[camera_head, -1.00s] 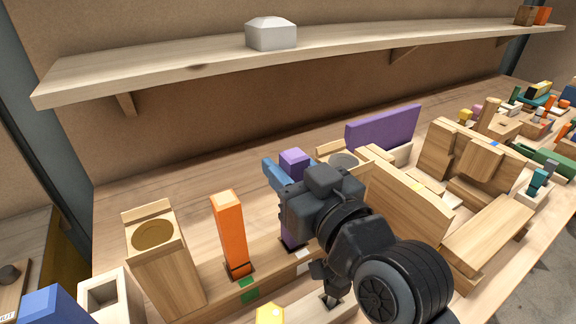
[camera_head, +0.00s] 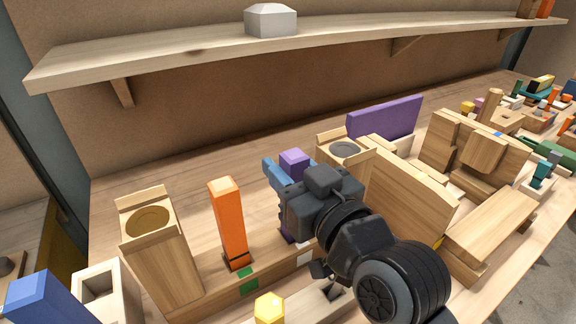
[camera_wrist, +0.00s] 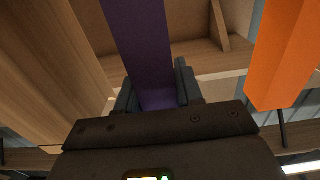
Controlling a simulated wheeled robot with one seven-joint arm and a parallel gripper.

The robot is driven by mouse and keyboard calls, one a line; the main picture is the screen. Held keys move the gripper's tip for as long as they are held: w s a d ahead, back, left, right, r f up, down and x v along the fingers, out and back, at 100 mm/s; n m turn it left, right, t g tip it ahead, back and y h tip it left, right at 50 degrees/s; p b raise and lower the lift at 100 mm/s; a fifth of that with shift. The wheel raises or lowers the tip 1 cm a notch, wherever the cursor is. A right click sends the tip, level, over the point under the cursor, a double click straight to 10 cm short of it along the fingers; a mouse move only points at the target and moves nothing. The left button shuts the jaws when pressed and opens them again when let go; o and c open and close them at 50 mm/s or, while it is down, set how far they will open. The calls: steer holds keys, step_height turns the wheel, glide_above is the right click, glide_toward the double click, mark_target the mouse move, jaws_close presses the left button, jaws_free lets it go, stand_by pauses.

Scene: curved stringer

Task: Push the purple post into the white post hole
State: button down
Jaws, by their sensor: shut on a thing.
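The purple post (camera_head: 294,161) stands roughly upright behind my gripper in the head view. It also fills the middle of the wrist view (camera_wrist: 142,45). My gripper (camera_head: 276,176) is shut on the post, with one blue finger on each side of it in the wrist view (camera_wrist: 152,90). The post's lower part (camera_head: 286,236) shows close above the wooden base, left of my wrist. A white patch (camera_head: 305,258) marks the base's front just right of it. The white post hole itself is hidden, so I cannot tell how deep the post sits.
An orange post (camera_head: 229,220) stands left of my gripper, above a green patch on the base. A tilted wooden block (camera_head: 165,265) with a round recess stands further left. Wooden panels (camera_head: 410,190) crowd the right. A shelf (camera_head: 180,52) with a white block runs above.

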steer(key=shift+f+b, duration=0.3)
steer(key=shift+f, duration=0.15)
steer(key=c, duration=0.6)
jaws_free()
steer(key=shift+r, duration=0.1)
steer(key=shift+c, duration=0.2)
steer(key=s+d+r, duration=0.3)
steer(key=d+r, duration=0.8)
steer(key=shift+d, duration=0.15)
steer(key=shift+f, duration=0.1)
